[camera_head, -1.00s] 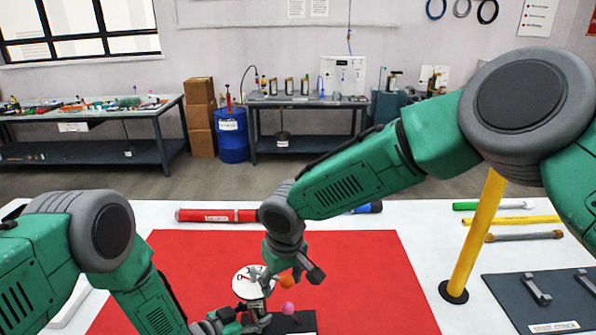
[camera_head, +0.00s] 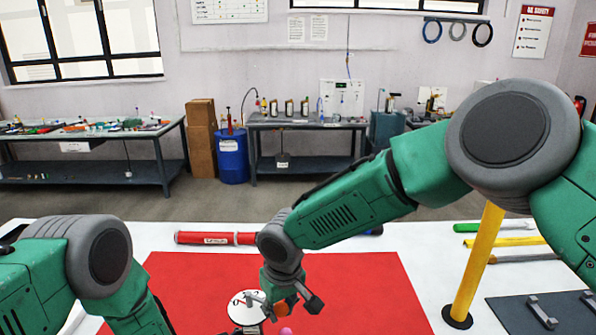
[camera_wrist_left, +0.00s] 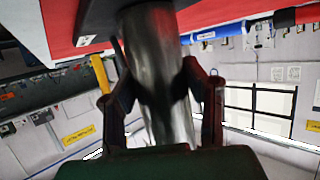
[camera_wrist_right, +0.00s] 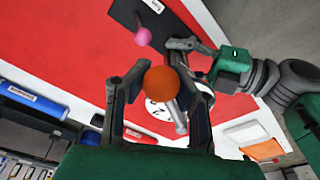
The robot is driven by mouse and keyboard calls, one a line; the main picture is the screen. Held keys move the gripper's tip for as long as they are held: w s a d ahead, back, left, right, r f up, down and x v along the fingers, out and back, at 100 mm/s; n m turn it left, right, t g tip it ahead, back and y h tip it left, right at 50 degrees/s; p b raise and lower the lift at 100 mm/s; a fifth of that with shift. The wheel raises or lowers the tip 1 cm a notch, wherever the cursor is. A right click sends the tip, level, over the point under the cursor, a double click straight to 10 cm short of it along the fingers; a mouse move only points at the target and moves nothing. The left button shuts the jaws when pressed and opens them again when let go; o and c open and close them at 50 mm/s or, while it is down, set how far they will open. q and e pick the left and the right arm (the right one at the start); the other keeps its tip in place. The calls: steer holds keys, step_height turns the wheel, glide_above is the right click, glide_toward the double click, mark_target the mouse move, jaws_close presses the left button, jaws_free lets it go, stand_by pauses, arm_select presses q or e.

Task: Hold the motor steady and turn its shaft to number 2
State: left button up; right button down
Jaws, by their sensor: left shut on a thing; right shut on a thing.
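The white numbered dial (camera_head: 240,311) sits low in the head view, left of my right gripper (camera_head: 291,300). A 2 seems to show at its edge; part of the dial also shows in the right wrist view (camera_wrist_right: 157,108). My right gripper is shut around an orange ball knob (camera_wrist_right: 161,85), with a metal rod (camera_wrist_right: 176,116) beside it. My left gripper (camera_wrist_left: 158,85) is shut on a shiny metal cylinder, seemingly the motor body (camera_wrist_left: 153,45); it lies below the head view's edge. A pink ball (camera_wrist_right: 142,37) shows near a black base plate (camera_wrist_right: 150,18).
A red mat (camera_head: 350,285) lies on the white table. A red tube (camera_head: 215,238) lies at the far edge. A yellow post (camera_head: 473,265) stands at right, near a dark board with handles (camera_head: 545,312) and several tools. The mat's right part is clear.

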mark_target(265, 320)
steer(key=shift+a, duration=0.3)
steer(key=shift+s+a, duration=0.1)
steer(key=shift+a, duration=0.05)
steer(key=shift+s+a+m, duration=0.3)
steer(key=shift+s+m, duration=0.1)
steer(key=shift+m, duration=0.4)
steer(key=shift+s+a+m, duration=0.2)
steer(key=shift+s+m, duration=0.2)
steer(key=shift+m, duration=0.4)
steer(key=shift+s, duration=0.1)
steer(key=shift+s+a+m+h, duration=0.3)
steer(key=shift+a+m, duration=0.15)
steer(key=shift+m, duration=0.25)
